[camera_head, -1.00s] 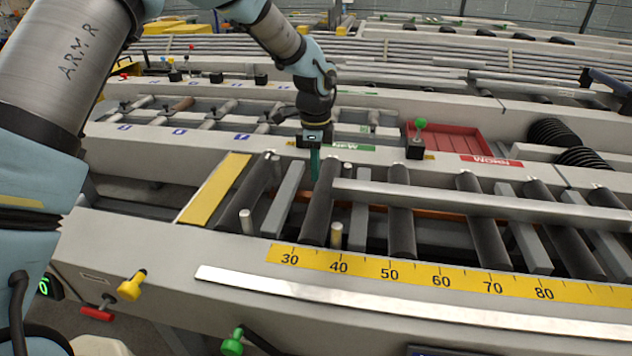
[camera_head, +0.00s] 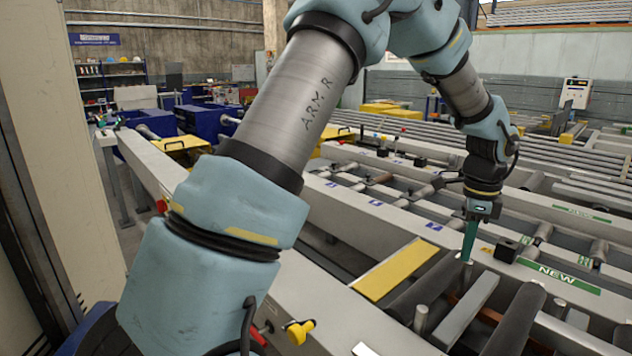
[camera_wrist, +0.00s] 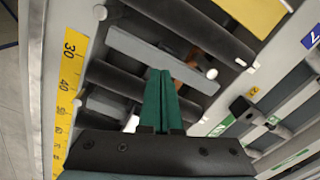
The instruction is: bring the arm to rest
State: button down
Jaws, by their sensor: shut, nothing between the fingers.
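My gripper (camera_head: 468,240) hangs at the end of my raised arm, its teal fingers pointing down over the runout table. In the wrist view the fingers (camera_wrist: 160,85) lie side by side, shut with nothing between them. Below them are the table's dark rollers (camera_head: 428,285) and grey slats (camera_head: 466,308). The fingertips appear above the rollers near the yellow plate (camera_head: 398,268); whether they touch anything is hard to tell.
A green NEW label (camera_head: 556,277) and a small black block (camera_head: 507,249) are on the rail right of my gripper. Short upright metal pins (camera_head: 420,318) stand by the rollers. A yellow ruler strip (camera_wrist: 68,85) runs along the table edge. Blue machines (camera_head: 208,120) stand behind at left.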

jog(key=w+a+r+n, duration=0.15)
jog(key=a+n, duration=0.45)
jog(key=a, duration=0.7)
jog(key=w+a+n, duration=0.3)
jog(key=a+n, duration=0.3)
jog(key=a, duration=0.6)
jog(key=s+a+n, duration=0.3)
jog(key=a+n, duration=0.2)
jog(key=a, duration=0.2)
jog(key=s+a+n+t, duration=0.1)
jog(key=s+a+n, duration=0.3)
jog(key=a, duration=0.4)
jog(key=shift+a+f+n, duration=0.2)
jog(key=shift+n, duration=0.5)
